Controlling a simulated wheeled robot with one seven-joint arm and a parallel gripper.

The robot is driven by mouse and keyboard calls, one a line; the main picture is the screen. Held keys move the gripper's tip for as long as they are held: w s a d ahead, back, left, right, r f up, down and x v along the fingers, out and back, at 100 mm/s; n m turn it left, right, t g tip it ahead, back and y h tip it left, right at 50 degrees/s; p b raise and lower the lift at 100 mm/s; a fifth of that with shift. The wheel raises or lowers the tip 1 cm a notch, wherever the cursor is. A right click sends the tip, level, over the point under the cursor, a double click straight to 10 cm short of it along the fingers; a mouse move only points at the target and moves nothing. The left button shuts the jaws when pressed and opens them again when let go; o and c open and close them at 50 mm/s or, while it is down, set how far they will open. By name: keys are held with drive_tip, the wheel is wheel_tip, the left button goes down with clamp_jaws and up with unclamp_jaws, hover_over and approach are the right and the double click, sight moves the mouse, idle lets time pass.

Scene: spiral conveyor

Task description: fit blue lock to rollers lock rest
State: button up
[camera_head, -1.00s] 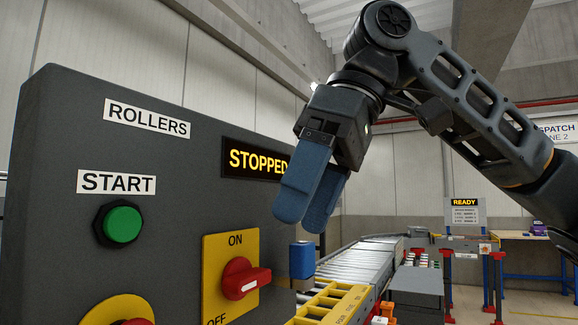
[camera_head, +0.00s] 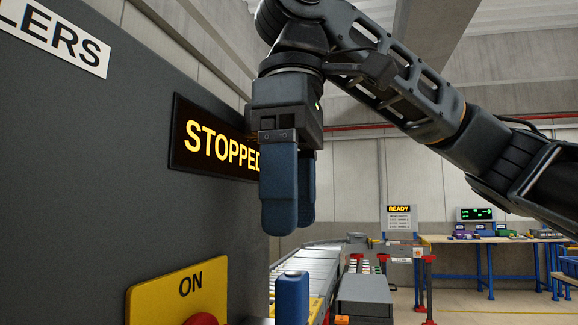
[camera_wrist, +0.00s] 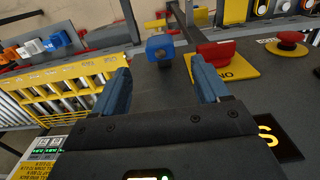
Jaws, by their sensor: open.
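A blue lock (camera_head: 292,298) stands upright beside the right edge of the dark ROLLERS panel (camera_head: 110,150). In the wrist view the blue lock (camera_wrist: 160,47) lies beyond the fingertips, roughly midway between them. My gripper (camera_head: 292,225) points down, above the lock and apart from it. Its two blue fingers are open and empty, and they show at both sides in the wrist view (camera_wrist: 160,68). What holds the lock from below is mostly hidden; I cannot clearly make out the lock rest.
A red switch handle (camera_wrist: 214,50) on a yellow ON plate (camera_head: 178,293) is close to the lock. A STOPPED sign (camera_head: 215,140) is left of my gripper. A roller conveyor (camera_head: 312,268) and yellow rack (camera_wrist: 75,88) are nearby. More coloured locks (camera_wrist: 57,40) show at far left.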

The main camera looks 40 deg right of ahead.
sight(292, 275)
wheel_tip(292, 275, down, 8)
drive_tip(key=shift+r, duration=0.1)
idle(0.4)
drive_tip(key=c, duration=1.1)
drive_tip(key=o, duration=1.1)
wheel_tip(292, 275, up, 8)
drive_tip(key=shift+f, duration=0.15)
drive_tip(key=shift+s, duration=0.1)
